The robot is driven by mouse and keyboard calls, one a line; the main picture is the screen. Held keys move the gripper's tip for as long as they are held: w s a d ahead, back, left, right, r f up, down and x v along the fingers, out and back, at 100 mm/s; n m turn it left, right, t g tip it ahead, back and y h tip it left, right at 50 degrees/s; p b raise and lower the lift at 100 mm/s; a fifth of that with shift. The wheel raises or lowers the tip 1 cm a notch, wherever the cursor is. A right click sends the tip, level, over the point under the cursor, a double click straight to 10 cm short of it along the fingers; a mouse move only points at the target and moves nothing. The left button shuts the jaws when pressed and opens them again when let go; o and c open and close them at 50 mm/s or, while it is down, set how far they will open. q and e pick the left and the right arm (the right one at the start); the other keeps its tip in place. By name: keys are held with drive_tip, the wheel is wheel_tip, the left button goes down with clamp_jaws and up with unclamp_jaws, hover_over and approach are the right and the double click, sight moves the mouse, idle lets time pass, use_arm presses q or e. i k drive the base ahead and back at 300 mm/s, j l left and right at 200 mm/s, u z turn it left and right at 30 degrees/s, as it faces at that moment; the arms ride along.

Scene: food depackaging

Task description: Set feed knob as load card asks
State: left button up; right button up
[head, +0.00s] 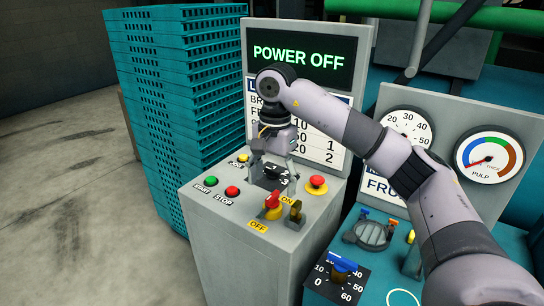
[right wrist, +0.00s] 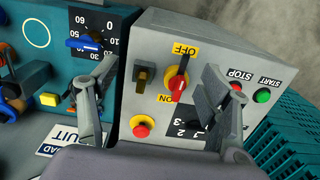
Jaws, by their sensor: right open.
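A dial plate marked 1, 2, 3 (head: 284,181) lies on top of the grey console (head: 230,262); in the right wrist view the plate (right wrist: 190,127) is partly behind a finger. Its knob and setting are hidden. My right gripper (head: 272,174) is open above this plate, fingers pointing down, with nothing between them; its fingers also show in the right wrist view (right wrist: 160,72). The load card (head: 378,188) stands on the right and begins "FRU"; in the right wrist view the card (right wrist: 72,140) ends "UIT". A settings board (head: 328,146) lists numbers, partly hidden by my arm. My left gripper is out of view.
The display (head: 300,56) reads POWER OFF. A red OFF/ON switch (head: 272,202), red stop button (head: 317,183), green START button (head: 212,181) and red STOP button (head: 232,190) crowd the console. Stacked teal crates (head: 180,100) stand left. A blue knob (head: 343,262) sits right.

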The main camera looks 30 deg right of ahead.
sight(273, 175)
drive_tip(key=i+l, duration=0.8)
